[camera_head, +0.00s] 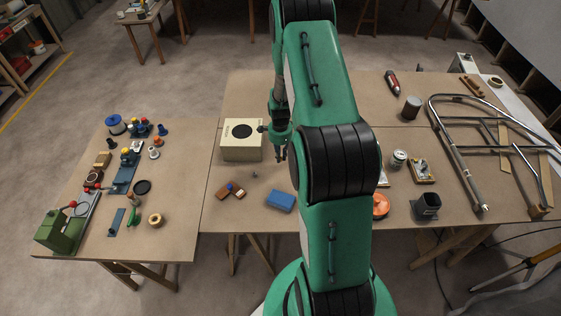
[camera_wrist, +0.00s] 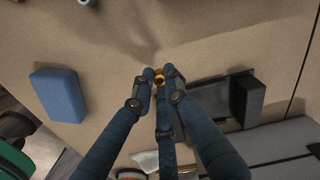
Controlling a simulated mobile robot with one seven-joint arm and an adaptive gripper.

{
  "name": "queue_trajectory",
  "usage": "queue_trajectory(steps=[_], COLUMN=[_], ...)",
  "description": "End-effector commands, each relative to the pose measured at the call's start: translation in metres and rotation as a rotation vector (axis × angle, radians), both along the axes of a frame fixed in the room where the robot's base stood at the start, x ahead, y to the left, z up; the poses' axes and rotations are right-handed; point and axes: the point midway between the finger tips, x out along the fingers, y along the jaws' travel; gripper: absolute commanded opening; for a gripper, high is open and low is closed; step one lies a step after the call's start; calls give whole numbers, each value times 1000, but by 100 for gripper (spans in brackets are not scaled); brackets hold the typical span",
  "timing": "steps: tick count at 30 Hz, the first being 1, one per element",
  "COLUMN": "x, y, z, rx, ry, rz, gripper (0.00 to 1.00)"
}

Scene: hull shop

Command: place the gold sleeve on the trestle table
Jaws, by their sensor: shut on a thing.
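The gold sleeve (camera_wrist: 159,77) is a small ring-like piece between the fingertips of my gripper (camera_wrist: 160,74) in the wrist view. My gripper is shut on it, and the fingers hide part of it. In the head view my gripper (camera_head: 281,153) hangs over the middle table, just right of a cream box, and I cannot make out the sleeve there. The brown-topped trestle table (camera_head: 240,212) shows under the arm; its top also fills much of the wrist view (camera_wrist: 215,35). I cannot tell the height of the sleeve above it.
A blue block (camera_head: 281,201) lies near the front edge, also in the wrist view (camera_wrist: 58,95). The cream box (camera_head: 240,150) stands to the left. A small brown block (camera_head: 223,193) lies below it. A dark open holder (camera_head: 427,206) stands to the right.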

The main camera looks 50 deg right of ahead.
Motion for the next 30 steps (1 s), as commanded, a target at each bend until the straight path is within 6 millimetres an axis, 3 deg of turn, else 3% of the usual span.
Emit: queue_trajectory(steps=[7,16,30], x=[-1,0,0], y=[0,0,0], z=[-5,-33,-38], rx=[0,0,0], ry=[1,1,0], rz=[0,0,0], gripper=[0,0,0])
